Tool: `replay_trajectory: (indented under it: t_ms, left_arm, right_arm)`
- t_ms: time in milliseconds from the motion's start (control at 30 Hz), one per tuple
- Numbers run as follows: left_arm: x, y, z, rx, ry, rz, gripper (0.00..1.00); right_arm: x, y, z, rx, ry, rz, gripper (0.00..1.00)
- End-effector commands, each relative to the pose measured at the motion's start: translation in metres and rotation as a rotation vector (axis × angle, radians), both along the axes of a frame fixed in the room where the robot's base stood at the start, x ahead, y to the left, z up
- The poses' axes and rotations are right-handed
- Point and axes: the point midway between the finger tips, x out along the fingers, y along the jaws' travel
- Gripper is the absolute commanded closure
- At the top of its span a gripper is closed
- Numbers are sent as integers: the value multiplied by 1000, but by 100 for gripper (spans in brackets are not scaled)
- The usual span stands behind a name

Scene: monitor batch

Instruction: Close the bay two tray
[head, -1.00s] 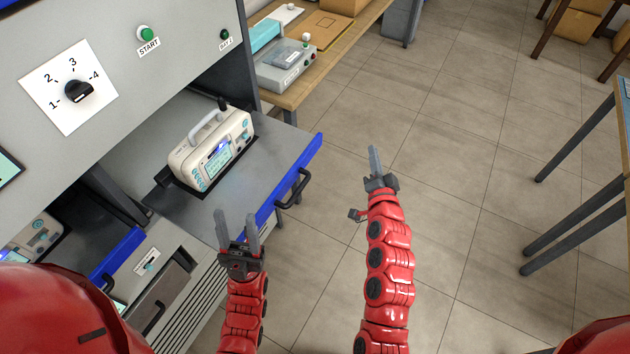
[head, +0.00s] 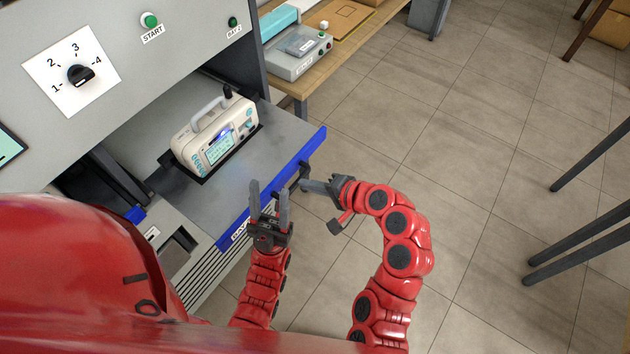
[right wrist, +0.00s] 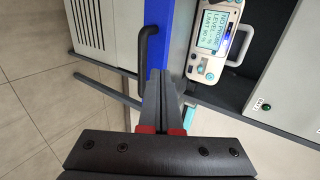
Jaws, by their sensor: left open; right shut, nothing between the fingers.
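The bay two tray (head: 262,150) is a grey shelf with a blue front edge, and it stands pulled out of the cabinet. A cream monitor (head: 214,137) with a lit screen sits upright on it. A black handle (head: 292,178) is on the blue front; it also shows in the right wrist view (right wrist: 142,58). My right gripper (head: 304,185) is shut and empty, its tips close to the handle and blue front (right wrist: 157,42); I cannot tell whether they touch. My left gripper (head: 270,190) is open and empty in front of the blue edge, overlapping it in the picture.
The cabinet panel has a numbered dial (head: 80,75), a green START button (head: 149,20) and a green BAY 2 light (head: 232,22). A wooden bench (head: 345,42) with a grey device (head: 299,53) stands behind the tray. The floor at the right is clear up to the table legs.

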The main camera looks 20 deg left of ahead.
Motion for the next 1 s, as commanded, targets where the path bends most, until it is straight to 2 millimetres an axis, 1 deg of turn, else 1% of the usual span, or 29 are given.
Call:
replay_trajectory:
  t_ms: [33,200,400,567,1000]
  left_arm:
    - [0,0,7,0,0,0,50]
    - [0,0,17,0,0,0,50]
    - [0,0,23,0,0,0,50]
    - [0,0,25,0,0,0,50]
    - [0,0,24,0,0,0,50]
  right_arm:
    - [2,8,-1,-3,2,3,100]
    - [11,30,-15,-2,1,0,100]
    - [17,46,-28,-1,0,-1,100]
    - [20,52,-32,-2,-2,-3,100]
    - [21,54,-33,-1,-4,-5,100]
